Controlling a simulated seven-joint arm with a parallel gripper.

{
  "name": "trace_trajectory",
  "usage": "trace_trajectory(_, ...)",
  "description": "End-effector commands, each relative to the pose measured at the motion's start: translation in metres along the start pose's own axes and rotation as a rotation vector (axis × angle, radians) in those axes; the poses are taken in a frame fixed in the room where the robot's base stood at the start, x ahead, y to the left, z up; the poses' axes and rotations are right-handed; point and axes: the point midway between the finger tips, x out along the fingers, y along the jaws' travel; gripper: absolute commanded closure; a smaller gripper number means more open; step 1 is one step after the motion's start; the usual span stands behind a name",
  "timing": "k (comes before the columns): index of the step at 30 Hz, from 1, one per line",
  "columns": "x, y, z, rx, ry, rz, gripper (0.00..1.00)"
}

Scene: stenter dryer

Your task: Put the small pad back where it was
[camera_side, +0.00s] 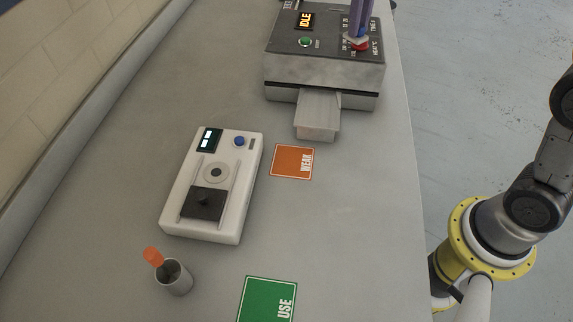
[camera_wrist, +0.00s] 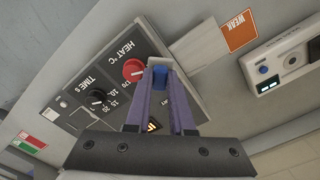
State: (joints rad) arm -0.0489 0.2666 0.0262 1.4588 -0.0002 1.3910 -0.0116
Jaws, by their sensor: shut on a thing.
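My gripper (camera_wrist: 160,88) is shut on a small piece with a blue grip and a pale base, which I take to be the small pad (camera_wrist: 160,77). In the side view my gripper (camera_side: 357,28) holds it at or above the dryer's control panel, by the red heat knob (camera_side: 361,46). I cannot tell whether the pad touches the panel.
The grey dryer (camera_side: 325,72) reads IDLE, and its tray (camera_side: 318,115) sticks out in front. An orange WEAK card (camera_side: 290,162) and a green USE card (camera_side: 266,299) lie on the bench. A grey cup (camera_side: 174,280) holds an orange-ended item.

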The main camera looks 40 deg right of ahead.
Motion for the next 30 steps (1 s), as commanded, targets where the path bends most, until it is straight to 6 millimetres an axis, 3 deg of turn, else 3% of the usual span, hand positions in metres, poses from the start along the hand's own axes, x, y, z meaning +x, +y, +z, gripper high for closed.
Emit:
trace_trajectory(5, 0.004, -0.06, 0.048, -0.192, 0.002, 0.0, 1.0)
trace_trajectory(9, 0.015, -0.103, 0.102, -0.377, 0.003, 0.0, 1.0)
trace_trajectory(15, 0.033, -0.133, 0.172, -0.594, 0.003, 0.0, 1.0)
trace_trajectory(18, 0.041, -0.138, 0.194, -0.665, 0.002, 0.0, 1.0)
trace_trajectory(24, 0.05, -0.143, 0.209, -0.725, 0.001, 0.0, 1.0)
trace_trajectory(30, 0.067, -0.163, 0.18, -0.727, -0.002, 0.001, 1.0)
